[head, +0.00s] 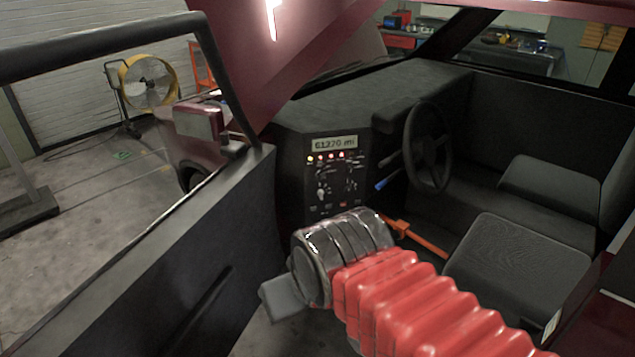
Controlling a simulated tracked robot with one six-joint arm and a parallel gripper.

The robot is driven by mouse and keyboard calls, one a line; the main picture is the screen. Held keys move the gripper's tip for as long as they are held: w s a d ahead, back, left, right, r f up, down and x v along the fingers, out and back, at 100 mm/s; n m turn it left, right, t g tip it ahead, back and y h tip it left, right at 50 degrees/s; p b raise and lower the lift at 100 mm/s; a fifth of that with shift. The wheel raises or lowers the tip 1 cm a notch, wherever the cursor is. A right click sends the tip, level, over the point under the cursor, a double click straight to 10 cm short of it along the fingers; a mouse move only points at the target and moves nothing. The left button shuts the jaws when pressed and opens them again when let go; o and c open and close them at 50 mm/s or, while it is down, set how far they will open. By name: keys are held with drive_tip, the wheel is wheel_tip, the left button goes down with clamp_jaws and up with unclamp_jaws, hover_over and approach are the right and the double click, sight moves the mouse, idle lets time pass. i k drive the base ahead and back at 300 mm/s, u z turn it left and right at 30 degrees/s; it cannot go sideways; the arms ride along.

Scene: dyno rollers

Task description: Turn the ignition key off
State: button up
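The dark dash panel (330,172) stands inside the car, left of the steering wheel (429,147). It has a lit readout (335,143) of about 61270 mi. A row of small lamps (328,157) glows yellow and red below it. Several small knobs or switches (322,188) sit lower on the panel. I cannot tell which part is the ignition key or how it is turned. My arm's black wrist (345,252) is in front of and below the panel. A grey block (284,298) juts left from it. I cannot make out my gripper's fingers or anything held.
The open car door (190,262) is on the left. Two dark seats (518,262) are on the right. A blue-tipped stalk (386,184) sticks out by the wheel. An orange bar (420,238) lies right of my wrist. A yellow fan (148,82) stands outside.

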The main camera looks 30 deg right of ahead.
sight(320, 173)
drive_tip(key=u, duration=0.05)
drive_tip(key=i, duration=1)
drive_tip(key=z, duration=0.05)
